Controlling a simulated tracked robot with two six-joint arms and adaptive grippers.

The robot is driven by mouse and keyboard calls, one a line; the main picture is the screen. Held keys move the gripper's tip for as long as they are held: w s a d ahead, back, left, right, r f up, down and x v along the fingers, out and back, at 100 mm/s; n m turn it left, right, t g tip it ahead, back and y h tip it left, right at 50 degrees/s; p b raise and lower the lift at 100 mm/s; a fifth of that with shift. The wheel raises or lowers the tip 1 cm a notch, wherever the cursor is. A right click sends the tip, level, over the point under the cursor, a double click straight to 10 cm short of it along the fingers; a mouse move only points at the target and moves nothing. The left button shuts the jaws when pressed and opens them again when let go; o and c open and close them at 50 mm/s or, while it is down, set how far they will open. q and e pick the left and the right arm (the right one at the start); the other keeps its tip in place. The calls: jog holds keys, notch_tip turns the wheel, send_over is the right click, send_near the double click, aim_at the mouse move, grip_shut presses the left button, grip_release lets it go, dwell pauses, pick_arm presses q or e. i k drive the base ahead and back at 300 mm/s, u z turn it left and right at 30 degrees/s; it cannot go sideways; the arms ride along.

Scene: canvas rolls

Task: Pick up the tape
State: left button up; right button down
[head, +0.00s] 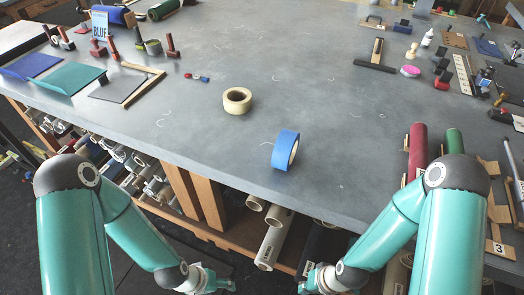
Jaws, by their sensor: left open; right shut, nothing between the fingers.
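A roll of cream tape (229,106) lies flat on the grey table (345,135), near the middle of the head view. A roll of blue tape (282,150) stands on its edge to the right of it and closer to the table's front edge. My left gripper (231,285) is at the bottom of the view, open, below the table's front edge and apart from both rolls. My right gripper (303,286) is at the bottom too, shut and empty, also apart from them. Both grippers are small and partly cut off by the frame.
Canvas rolls (272,245) lie on shelves under the table. A wooden frame (142,87), teal sheet (70,77) and stamps lie at the left. The table around both tapes is clear.

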aim_at(285, 150)
jog(key=z, duration=0.65)
jog(key=i, duration=0.2)
jog(key=u, duration=3.2)
jog(key=k, duration=0.95)
jog(key=z, duration=0.5)
